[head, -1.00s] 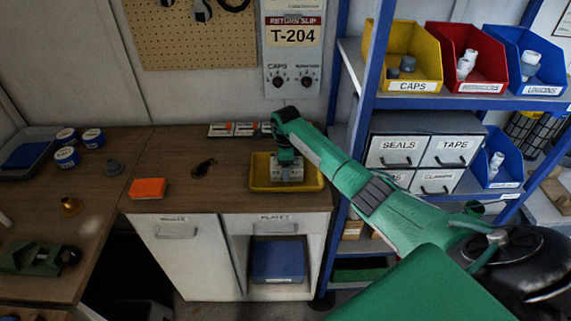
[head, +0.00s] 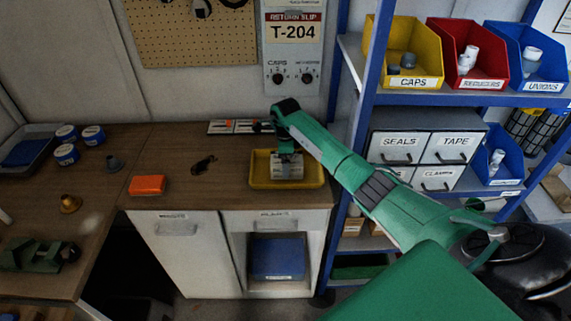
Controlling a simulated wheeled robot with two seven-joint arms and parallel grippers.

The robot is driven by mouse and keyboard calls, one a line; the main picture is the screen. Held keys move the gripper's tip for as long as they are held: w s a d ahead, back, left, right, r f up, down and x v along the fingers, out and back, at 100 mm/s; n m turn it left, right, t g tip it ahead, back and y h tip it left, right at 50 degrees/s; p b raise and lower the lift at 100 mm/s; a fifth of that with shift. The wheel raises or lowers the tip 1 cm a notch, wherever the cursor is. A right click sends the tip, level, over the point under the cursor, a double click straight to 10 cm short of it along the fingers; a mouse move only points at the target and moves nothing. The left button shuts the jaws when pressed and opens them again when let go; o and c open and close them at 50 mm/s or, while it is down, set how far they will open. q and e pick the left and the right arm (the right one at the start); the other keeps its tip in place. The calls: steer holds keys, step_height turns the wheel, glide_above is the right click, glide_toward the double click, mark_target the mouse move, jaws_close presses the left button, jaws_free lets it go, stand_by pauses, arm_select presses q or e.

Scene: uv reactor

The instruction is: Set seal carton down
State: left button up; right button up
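A small pale box with a dark marking, which I take for the seal carton (head: 290,173), is in the yellow tray (head: 312,182) on the wooden bench. It appears low in the tray; whether it rests on the tray floor is too small to tell. My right arm comes in from the right, and its gripper (head: 287,161) points down at the top of the carton. The fingertips are too small and dark to tell whether they grip it or stand apart. My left gripper is not in view.
An orange box (head: 147,185) and a dark small part (head: 203,165) lie left of the tray. The blue shelf rack (head: 362,80) with bins stands close on the right. The bench between orange box and tray is mostly clear.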

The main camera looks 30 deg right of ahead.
step_height(320, 180, up, 10)
steer(key=b, duration=0.3)
steer(key=shift+f, duration=0.25)
steer(key=shift+s+r+b, duration=0.1)
steer(key=shift+r+b, duration=0.2)
steer(key=shift+r, duration=0.2)
